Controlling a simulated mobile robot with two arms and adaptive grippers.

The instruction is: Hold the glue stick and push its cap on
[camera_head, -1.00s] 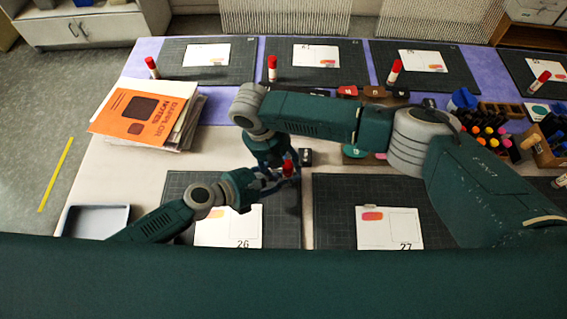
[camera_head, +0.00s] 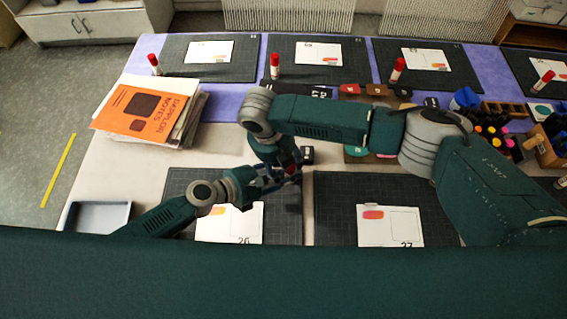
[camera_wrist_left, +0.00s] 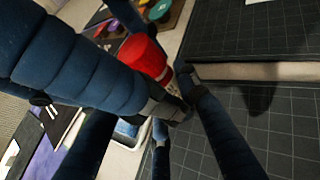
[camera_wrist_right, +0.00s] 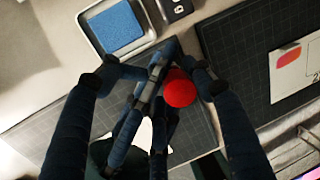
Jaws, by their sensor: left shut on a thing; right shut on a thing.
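The glue stick's red cap (camera_wrist_left: 145,55) shows in the left wrist view with a bit of the white stick (camera_wrist_left: 166,77) below it. My left gripper (camera_wrist_left: 170,100) is shut on the stick and holds it above the mat; the fingers hide most of it. My right gripper (camera_wrist_right: 155,80) reaches down from above, its fingers around the red cap, which shows end-on in the right wrist view (camera_wrist_right: 180,90), with the left gripper's fingers close beside it. In the head view the two grippers meet, and only a little red (camera_head: 297,157) shows. Whether the cap is fully seated is hidden.
Dark mats with cards 26 (camera_head: 230,222) and 27 (camera_head: 390,225) lie in front. A grey tray (camera_head: 98,216) and an orange book (camera_head: 140,113) are at left. Several red-capped glue sticks (camera_head: 275,66) stand at the back.

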